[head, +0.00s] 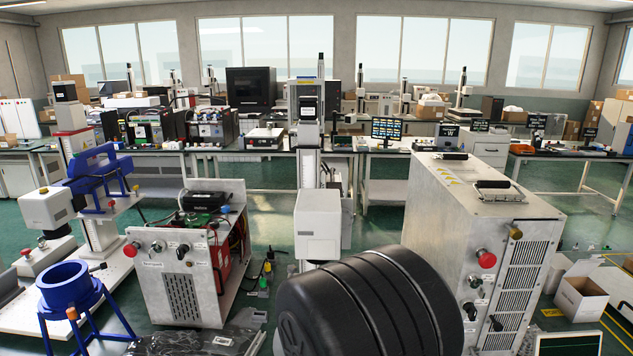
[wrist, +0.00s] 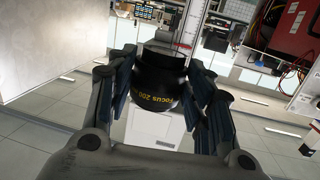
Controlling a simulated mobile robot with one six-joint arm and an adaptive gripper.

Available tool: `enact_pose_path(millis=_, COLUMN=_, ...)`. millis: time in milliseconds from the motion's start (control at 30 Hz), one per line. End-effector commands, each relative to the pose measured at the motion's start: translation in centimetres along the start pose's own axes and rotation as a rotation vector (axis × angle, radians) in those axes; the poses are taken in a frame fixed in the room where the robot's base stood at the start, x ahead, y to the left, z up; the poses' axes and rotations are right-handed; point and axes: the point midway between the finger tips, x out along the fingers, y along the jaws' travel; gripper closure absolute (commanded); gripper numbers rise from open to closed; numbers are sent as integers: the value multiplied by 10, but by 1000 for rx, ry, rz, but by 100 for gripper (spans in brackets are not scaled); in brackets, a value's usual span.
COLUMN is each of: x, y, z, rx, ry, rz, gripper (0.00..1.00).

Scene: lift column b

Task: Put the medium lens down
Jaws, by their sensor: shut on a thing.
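The lens (wrist: 158,98) is a short black cylinder with yellow "Focus 200" lettering, seen in the wrist view. My gripper (wrist: 160,76) is shut on it, with the dark fingers against its left and right sides. The lens is tilted in the picture and its far end shows a dark opening. I cannot tell from these frames whether it touches anything beyond the fingers. In the head view the lens and gripper do not show; the black rounded arm part at the bottom is mine.
A white machine head (head: 318,225) on a column stands at centre. A metal cabinet (head: 480,225) with a red button is at right, an opened control box (head: 180,275) at left, and a blue ring stand (head: 68,285) farther left. Benches with equipment line the back.

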Motion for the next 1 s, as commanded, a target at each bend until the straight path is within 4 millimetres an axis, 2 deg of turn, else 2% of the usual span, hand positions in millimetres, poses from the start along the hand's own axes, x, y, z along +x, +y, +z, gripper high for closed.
enact_pose_path(millis=33, x=6, y=13, z=-6, rx=1, ry=6, rz=-5, gripper=88)
enact_pose_path(millis=233, x=22, y=65, z=-25, rx=-7, ry=10, rz=-70, gripper=88)
enact_pose_path(millis=400, x=22, y=107, z=-33, rx=-23, ry=-4, rz=-129, gripper=88)
enact_pose_path(millis=500, x=19, y=121, z=-34, rx=-31, ry=-14, rz=-154, gripper=88)
enact_pose_path(millis=667, x=16, y=131, z=-35, rx=-38, ry=-22, rz=-175, gripper=88)
enact_pose_path(millis=1000, x=16, y=131, z=-34, rx=-39, ry=-24, rz=-179, gripper=88)
